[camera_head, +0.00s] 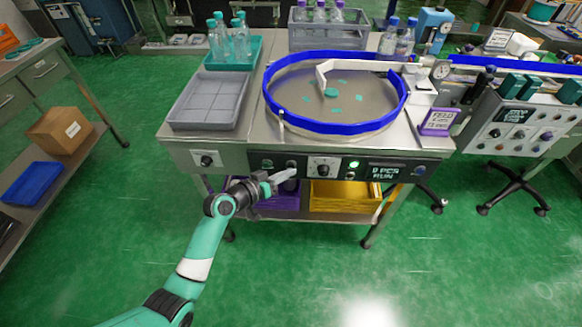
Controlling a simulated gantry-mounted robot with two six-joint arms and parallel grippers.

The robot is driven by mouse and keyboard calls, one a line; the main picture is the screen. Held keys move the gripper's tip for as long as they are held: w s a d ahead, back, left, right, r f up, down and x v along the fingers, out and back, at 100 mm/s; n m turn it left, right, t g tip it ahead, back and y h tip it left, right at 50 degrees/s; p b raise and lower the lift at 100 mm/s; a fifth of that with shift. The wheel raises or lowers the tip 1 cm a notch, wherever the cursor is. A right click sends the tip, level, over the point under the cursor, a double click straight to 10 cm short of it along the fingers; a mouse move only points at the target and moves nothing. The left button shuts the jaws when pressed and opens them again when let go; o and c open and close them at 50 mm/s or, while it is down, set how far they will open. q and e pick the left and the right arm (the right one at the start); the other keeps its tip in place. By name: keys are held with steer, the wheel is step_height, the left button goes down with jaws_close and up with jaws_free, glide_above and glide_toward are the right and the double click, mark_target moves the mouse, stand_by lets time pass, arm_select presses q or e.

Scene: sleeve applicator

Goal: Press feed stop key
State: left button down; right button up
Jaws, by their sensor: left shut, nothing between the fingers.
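A dark control panel (335,177) runs along the front of the steel feeder table. It carries small keys at its left (267,163), a white dial (323,167), a lit green lamp (354,163) and a display (387,173) that seems to read "0 PCS RUN". Key labels are too small to read, so I cannot tell which is the feed stop key. My left gripper (282,177) is shut and empty, in front of the panel's left part, just below the keys. Whether it touches the panel is unclear. My right gripper is out of view.
On the table are a round bowl with a blue rim (333,127), a grey tray (207,101) and a teal tray of bottles (234,52). A purple-framed sign (438,121) stands at the right. A yellow bin (344,196) sits below. The green floor in front is clear.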

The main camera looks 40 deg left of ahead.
arm_select(q)
steer(key=shift+w+a, duration=0.25)
stand_by(0.6)
steer(key=shift+s+d+p, duration=0.4)
steer(key=shift+s+d, duration=0.15)
steer(key=shift+s, duration=0.1)
steer(key=s+d+p, duration=0.1)
steer(key=s, duration=0.1)
steer(key=s+d+p, duration=0.1)
steer(key=d+p, duration=0.1)
steer(key=shift+s+d, duration=0.15)
steer(key=shift+s, duration=0.2)
stand_by(0.7)
